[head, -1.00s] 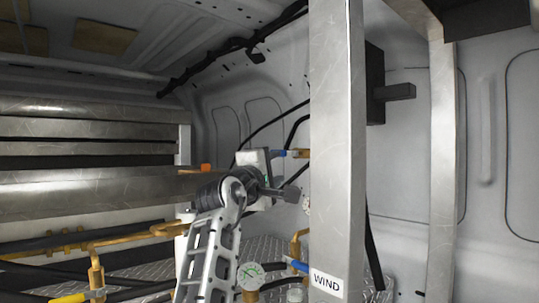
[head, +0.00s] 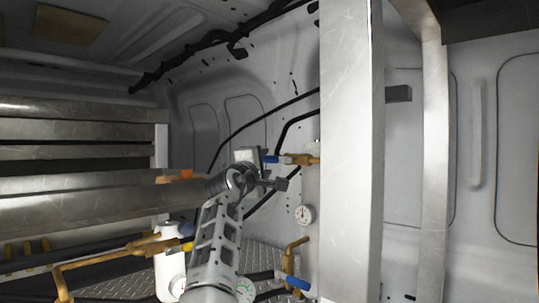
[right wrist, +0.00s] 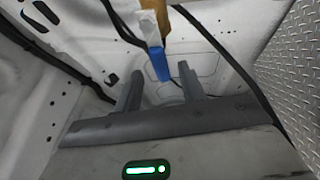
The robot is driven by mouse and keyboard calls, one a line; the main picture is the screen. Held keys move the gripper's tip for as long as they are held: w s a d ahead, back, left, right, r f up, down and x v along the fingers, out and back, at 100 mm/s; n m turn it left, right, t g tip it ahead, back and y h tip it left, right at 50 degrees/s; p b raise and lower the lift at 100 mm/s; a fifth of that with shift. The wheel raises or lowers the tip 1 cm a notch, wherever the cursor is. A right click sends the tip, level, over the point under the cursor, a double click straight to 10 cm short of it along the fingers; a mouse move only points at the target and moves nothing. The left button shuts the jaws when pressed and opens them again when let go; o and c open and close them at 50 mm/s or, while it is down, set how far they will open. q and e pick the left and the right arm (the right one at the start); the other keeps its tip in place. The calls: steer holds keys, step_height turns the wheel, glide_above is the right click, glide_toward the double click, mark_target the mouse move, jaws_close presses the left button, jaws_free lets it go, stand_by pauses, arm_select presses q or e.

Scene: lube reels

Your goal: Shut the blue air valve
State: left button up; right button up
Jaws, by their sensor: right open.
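A brass valve (head: 302,160) with a blue handle (head: 271,159) sticks out to the left of the upright metal post. My right gripper (head: 278,184) is just below and in front of this handle in the head view. In the right wrist view the blue handle (right wrist: 159,64) points down toward the space between the open, empty fingers (right wrist: 160,84), apparently beyond their tips. I cannot tell whether they touch it. A second blue handle (head: 298,283) is on a lower brass fitting (head: 290,260). No label shows which valve is for air. My left gripper is out of view.
The metal post (head: 349,150) stands close to the right of my gripper. A round gauge (head: 304,215) sits between the two blue handles. Black hoses (head: 265,122) run behind the valve.

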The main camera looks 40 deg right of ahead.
mark_target(269, 161)
steer(key=shift+p+x, duration=0.45)
steer(key=shift+x, duration=1.95)
jaws_close()
